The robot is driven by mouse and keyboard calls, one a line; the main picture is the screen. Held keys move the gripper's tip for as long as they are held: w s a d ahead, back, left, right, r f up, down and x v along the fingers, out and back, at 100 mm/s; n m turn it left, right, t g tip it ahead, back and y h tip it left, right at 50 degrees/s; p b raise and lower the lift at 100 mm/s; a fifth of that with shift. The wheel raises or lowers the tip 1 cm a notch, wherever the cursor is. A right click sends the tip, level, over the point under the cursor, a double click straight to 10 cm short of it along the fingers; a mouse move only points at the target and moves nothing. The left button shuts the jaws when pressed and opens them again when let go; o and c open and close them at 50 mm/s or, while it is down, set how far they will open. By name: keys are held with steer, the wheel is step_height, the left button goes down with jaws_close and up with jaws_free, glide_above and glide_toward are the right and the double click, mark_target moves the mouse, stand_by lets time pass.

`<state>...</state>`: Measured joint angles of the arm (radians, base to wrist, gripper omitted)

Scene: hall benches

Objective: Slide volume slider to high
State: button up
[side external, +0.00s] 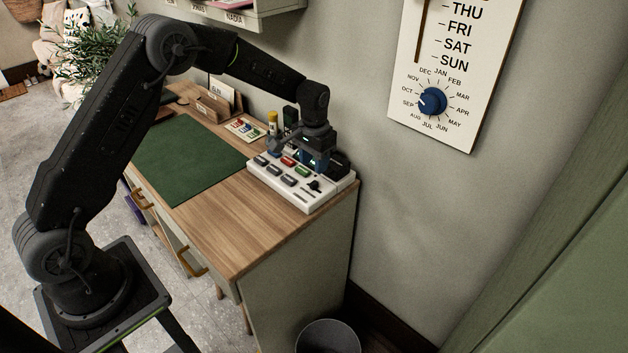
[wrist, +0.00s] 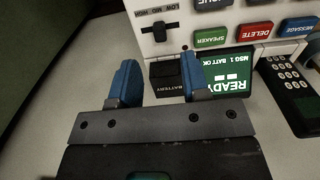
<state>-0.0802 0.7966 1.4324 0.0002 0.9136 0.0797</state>
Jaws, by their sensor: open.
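The white answering machine (side external: 300,203) sits at the right end of the desk. Its volume slider (wrist: 158,32) is a black knob on a short horizontal slot, standing near the slot's middle in the wrist view. The slider also shows at the machine's front right in the side view (side external: 315,186). My gripper (wrist: 160,78) is open and empty, its two blue fingertips apart over the machine's battery and display area. The slider lies beyond the fingertips, apart from them.
A green display (wrist: 226,72), coloured buttons including a red delete button (wrist: 254,32), and a black handset (wrist: 285,80) lie close to the slider. A green desk mat (side external: 190,155) and small desk items stand to the left. The wall rises behind.

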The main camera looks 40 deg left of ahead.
mark_target(314, 182)
step_height(314, 182, down, 7)
steer(key=shift+r, duration=0.15)
jaws_close()
stand_by(0.5)
